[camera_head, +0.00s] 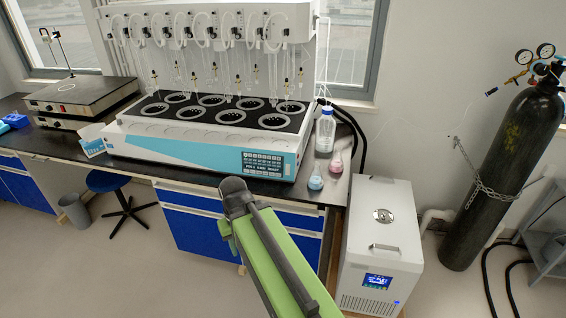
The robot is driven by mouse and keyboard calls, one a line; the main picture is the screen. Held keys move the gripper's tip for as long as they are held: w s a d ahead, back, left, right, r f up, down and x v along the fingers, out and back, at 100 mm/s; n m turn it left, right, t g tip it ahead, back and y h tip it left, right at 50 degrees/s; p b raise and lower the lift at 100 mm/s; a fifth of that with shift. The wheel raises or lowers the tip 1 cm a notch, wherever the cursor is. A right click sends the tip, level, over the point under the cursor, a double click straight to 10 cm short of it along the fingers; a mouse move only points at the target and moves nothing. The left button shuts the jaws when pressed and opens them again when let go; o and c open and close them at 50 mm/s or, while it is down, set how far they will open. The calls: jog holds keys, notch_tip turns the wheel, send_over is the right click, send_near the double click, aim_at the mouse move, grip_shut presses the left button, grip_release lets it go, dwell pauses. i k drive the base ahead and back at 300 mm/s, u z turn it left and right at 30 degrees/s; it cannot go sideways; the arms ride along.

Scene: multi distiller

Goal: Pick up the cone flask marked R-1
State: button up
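Two small cone flasks stand on the right end of the dark bench, in front of a blue-capped bottle. One flask (337,163) has pinkish contents and stands slightly farther back. The other flask (316,178) looks bluish with some pink and stands nearer the front left. Their markings are too small to read, so I cannot tell which is R-1. My green and dark arm reaches up from the bottom middle, left of and nearer than the flasks. No gripper fingers show; the end of my arm is hidden or out of view.
The blue-capped bottle (325,131) stands close behind the flasks. The multi-distiller (195,148) is to their left, with glassware above it. A white chiller (384,240) stands on the floor at the right. A chained dark gas cylinder (500,175) and a blue stool (108,181) flank the area.

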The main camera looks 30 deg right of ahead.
aim_at(316, 182)
jog(key=u, duration=0.2)
jog(key=i, duration=0.8)
jog(key=u, duration=0.2)
jog(key=k, duration=0.85)
jog(key=u, duration=0.15)
jog(key=i, duration=0.9)
jog(key=z, duration=0.1)
